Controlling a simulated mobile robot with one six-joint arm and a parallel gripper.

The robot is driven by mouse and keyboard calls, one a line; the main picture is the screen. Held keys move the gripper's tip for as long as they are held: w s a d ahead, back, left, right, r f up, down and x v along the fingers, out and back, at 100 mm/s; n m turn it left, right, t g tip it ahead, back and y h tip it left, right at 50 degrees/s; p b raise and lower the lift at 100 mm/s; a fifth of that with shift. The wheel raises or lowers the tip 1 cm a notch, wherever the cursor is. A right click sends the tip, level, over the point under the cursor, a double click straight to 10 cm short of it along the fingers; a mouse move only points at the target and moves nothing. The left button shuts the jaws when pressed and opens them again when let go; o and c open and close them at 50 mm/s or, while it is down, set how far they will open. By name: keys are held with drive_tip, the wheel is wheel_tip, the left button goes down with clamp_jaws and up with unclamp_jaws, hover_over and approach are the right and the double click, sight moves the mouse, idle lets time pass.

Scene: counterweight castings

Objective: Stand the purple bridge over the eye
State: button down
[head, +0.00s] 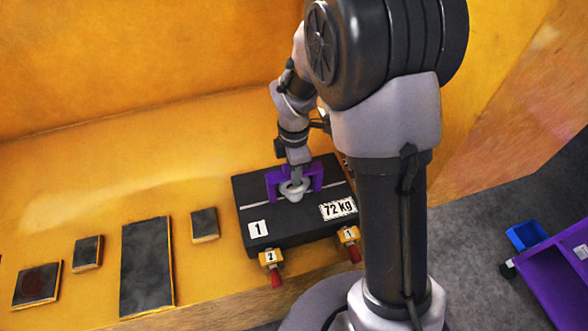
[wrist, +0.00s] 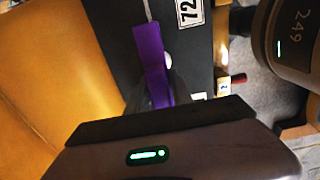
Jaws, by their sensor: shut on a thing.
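The purple bridge (head: 273,186) is at the middle of a black casting (head: 285,222) labelled "1" and "72 kg". A pale grey ring-like eye (head: 294,190) shows close against the bridge's near side, between its two legs. My gripper (head: 296,172) comes down from above and is shut on the bridge's top bar. In the wrist view the bridge (wrist: 149,50) is a purple strip between the fingers (wrist: 155,92), with a pale bit of the eye (wrist: 168,62) beside it. I cannot tell whether the bridge's feet touch the casting.
Two yellow clamps with red handles (head: 271,262) (head: 349,240) sit at the casting's near edge. Several dark plates (head: 147,266) lie on the yellow surface to the left. A purple cart (head: 556,280) with a blue bin (head: 526,236) stands on the grey floor at right.

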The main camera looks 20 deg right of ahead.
drive_tip(key=shift+f, duration=0.3)
drive_tip(key=c, duration=1.1)
unclamp_jaws()
drive_tip(key=shift+o, duration=0.2)
wheel_tip(320, 180, up, 18)
drive_tip(key=p, duration=0.3)
drive_tip(key=shift+f, duration=0.25)
drive_tip(key=s+a+f+m+t+y+b, duration=0.1)
drive_tip(key=s+a+f+m+t+b, duration=0.1)
drive_tip(key=s+f+m+b, duration=0.5)
drive_tip(key=s+a+f+m+t+y+b, duration=0.1)
drive_tip(key=s+f+m+t+b, duration=0.2)
drive_tip(key=s+f+m+b, duration=0.4)
drive_tip(key=s+m+b, duration=0.5)
drive_tip(key=m+b, duration=0.3)
drive_tip(key=shift+a+f+t, duration=0.35)
drive_tip(key=shift+f+t, duration=0.05)
